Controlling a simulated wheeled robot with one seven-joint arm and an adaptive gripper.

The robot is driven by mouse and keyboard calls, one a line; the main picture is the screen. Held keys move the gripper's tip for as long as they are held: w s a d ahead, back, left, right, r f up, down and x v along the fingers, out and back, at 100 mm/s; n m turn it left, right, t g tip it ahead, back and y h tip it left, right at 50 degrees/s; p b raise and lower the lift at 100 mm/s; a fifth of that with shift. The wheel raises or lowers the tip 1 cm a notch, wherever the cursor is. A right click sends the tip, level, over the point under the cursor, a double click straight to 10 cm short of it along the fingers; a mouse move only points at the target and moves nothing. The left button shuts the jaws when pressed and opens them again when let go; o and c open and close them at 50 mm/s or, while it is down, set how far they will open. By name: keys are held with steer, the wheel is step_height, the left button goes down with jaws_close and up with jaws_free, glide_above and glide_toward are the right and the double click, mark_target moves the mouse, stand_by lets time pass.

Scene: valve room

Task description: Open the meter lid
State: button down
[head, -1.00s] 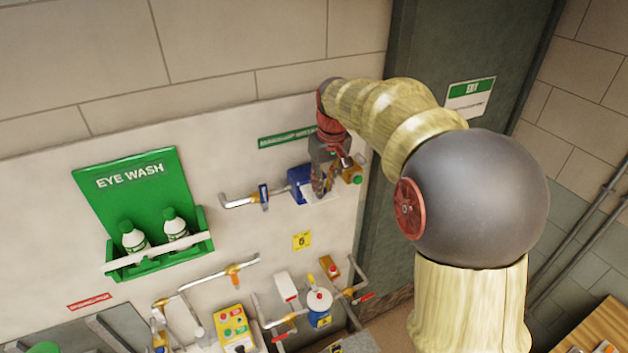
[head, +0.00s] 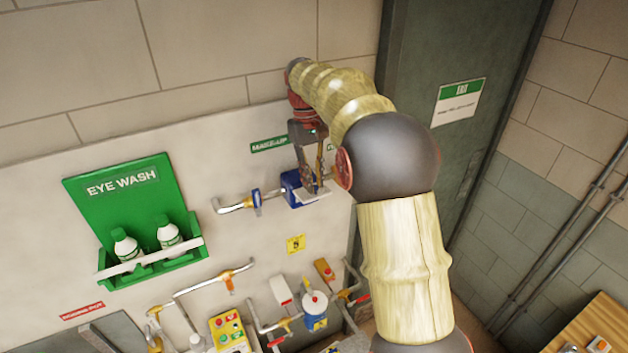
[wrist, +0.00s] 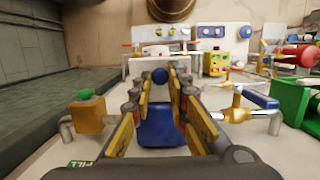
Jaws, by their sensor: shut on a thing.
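The blue meter (head: 291,189) is mounted on the wall pipe below the green make-up sign, with a pale flat part at its lower right. My gripper (head: 312,188) reaches down over it from above. In the wrist view, the yellow-padded fingers of my gripper (wrist: 160,78) are shut with a small blue round knob (wrist: 160,76) between their tips; I take this as part of the meter lid. The blue meter body (wrist: 160,126) shows below and between the fingers. My fingers hide part of the lid, and its opening angle cannot be told.
A blue-handled valve (head: 256,197) sits on the pipe left of the meter. An orange valve block with a green top (wrist: 89,111) is on the other side. The green eye wash station (head: 135,220) is farther left. Several valves and a yellow button box (head: 230,331) lie below.

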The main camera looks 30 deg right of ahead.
steer(key=shift+f, duration=0.15)
steer(key=c, duration=1.7)
jaws_free()
steer(key=shift+w, duration=0.1)
steer(key=r, duration=0.4)
steer(key=w+r, duration=0.1)
steer(key=r, duration=0.3)
steer(key=w+r, duration=0.1)
steer(key=r, duration=0.2)
steer(key=shift+w+r, duration=0.15)
steer(key=shift+r, duration=0.25)
